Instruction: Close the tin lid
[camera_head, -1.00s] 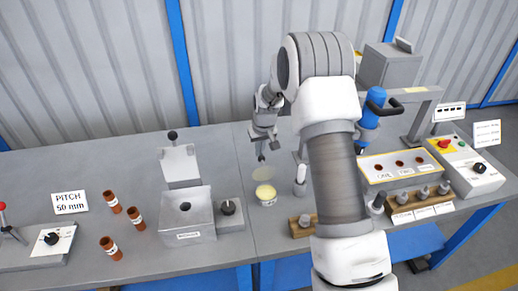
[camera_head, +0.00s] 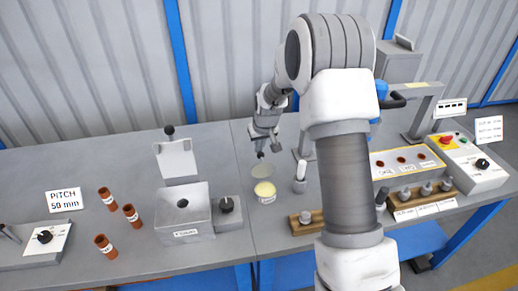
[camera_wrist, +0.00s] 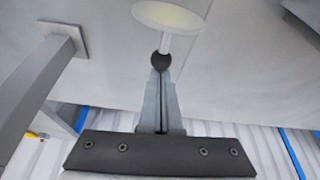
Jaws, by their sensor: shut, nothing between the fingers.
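The tin (camera_head: 265,194) is a small pale round pot with a yellowish inside, standing open on the bench. In the wrist view the lid (camera_wrist: 168,16) shows at the top, with a short pale stem ending in a black ball (camera_wrist: 161,61). My gripper (camera_wrist: 160,76) is shut and empty, its fingertips close to the ball; I cannot tell whether they touch. In the head view my gripper (camera_head: 261,151) points down just behind the lid.
A grey box (camera_head: 184,220) with a raised flap stands left of the tin. A pale upright cylinder (camera_head: 300,178) and a wooden rack (camera_head: 305,222) are close on the right. Several brown tubes (camera_head: 132,214) stand farther left.

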